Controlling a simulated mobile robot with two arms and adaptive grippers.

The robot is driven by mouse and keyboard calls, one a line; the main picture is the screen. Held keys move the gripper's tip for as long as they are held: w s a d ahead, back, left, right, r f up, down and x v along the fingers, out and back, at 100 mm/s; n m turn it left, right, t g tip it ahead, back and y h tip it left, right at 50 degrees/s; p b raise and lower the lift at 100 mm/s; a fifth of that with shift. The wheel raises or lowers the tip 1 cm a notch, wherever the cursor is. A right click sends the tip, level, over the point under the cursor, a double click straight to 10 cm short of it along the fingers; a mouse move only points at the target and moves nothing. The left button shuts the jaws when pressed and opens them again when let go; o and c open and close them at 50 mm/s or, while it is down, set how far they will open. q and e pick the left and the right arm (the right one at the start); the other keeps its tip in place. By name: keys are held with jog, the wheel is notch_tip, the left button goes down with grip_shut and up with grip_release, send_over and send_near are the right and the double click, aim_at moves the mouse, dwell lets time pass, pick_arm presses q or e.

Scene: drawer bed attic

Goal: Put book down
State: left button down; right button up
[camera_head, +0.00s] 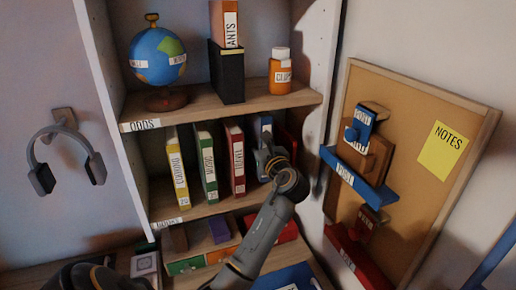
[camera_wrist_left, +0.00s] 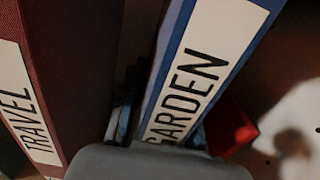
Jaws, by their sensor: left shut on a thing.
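A blue book labelled GARDEN (camera_wrist_left: 195,65) stands tilted in the left wrist view; its top also shows in the head view (camera_head: 264,130) at the right end of the middle shelf's row. My left gripper (camera_head: 272,162) is shut on this book, at the shelf. In the left wrist view a dark finger (camera_wrist_left: 130,95) lies along the book's left side; the other finger is hidden. The red TRAVEL book (camera_head: 235,157) stands to the left, with a gap between. My right gripper does not show.
Green (camera_head: 206,160) and yellow (camera_head: 177,168) books stand farther left. A red object (camera_wrist_left: 230,125) lies close right of the blue book in the wrist view. A corkboard (camera_head: 400,110) hangs right.

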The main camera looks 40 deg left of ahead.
pick_arm(q)
jog(key=shift+f, duration=1.5)
jog(key=shift+f, duration=0.1)
jog(key=c, duration=1)
grip_release()
jog(key=shift+d, duration=0.1)
jog(key=shift+b+v, duration=0.95)
jog(key=shift+v, duration=5.1)
